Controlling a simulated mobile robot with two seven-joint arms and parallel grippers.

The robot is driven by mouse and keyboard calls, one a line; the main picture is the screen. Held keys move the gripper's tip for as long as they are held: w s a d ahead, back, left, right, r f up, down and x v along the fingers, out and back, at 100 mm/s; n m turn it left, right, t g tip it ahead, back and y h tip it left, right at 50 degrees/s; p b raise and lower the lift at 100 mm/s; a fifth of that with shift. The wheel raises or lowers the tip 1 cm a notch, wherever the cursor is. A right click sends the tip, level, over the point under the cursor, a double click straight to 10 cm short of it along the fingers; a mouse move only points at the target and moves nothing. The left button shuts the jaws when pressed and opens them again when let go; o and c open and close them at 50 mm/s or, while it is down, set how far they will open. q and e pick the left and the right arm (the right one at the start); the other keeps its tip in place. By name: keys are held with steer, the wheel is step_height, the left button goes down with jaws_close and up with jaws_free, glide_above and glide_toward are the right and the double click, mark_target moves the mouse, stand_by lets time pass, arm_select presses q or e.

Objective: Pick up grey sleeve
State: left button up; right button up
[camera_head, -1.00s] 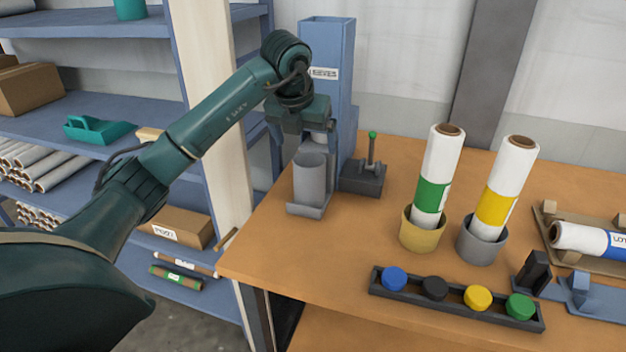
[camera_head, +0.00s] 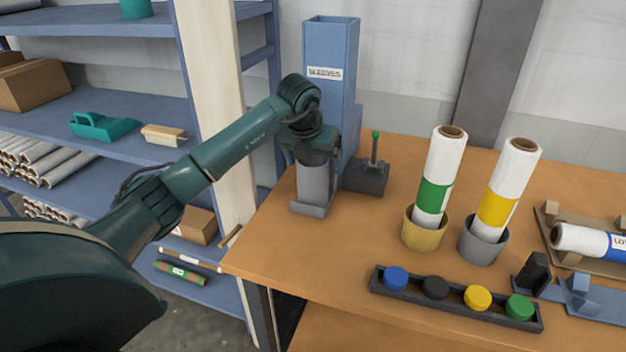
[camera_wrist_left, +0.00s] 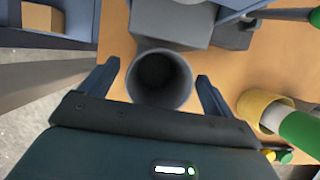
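The grey sleeve (camera_head: 312,184) stands upright in the tray at the foot of the blue dispenser marked "SLEEVES" (camera_head: 331,68). My left gripper (camera_head: 313,160) is directly above it, pointing down, and covers its top in the head view. In the left wrist view, the sleeve's open round top (camera_wrist_left: 160,79) lies between the two spread fingers of my left gripper (camera_wrist_left: 158,88). A gap shows on each side, so the fingers do not touch it. My right gripper is in neither view.
A grey block with a green-tipped lever (camera_head: 366,177) stands just right of the dispenser. Two upright rolls, with a green band (camera_head: 434,195) and a yellow band (camera_head: 495,207), stand in cups. A tray of coloured caps (camera_head: 455,299) lies in front. A shelf post (camera_head: 215,120) rises left of the table.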

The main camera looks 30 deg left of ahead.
arm_select(q)
steer(key=c, duration=1.2)
step_height(320, 180, up, 18)
steer(key=shift+b, duration=0.5)
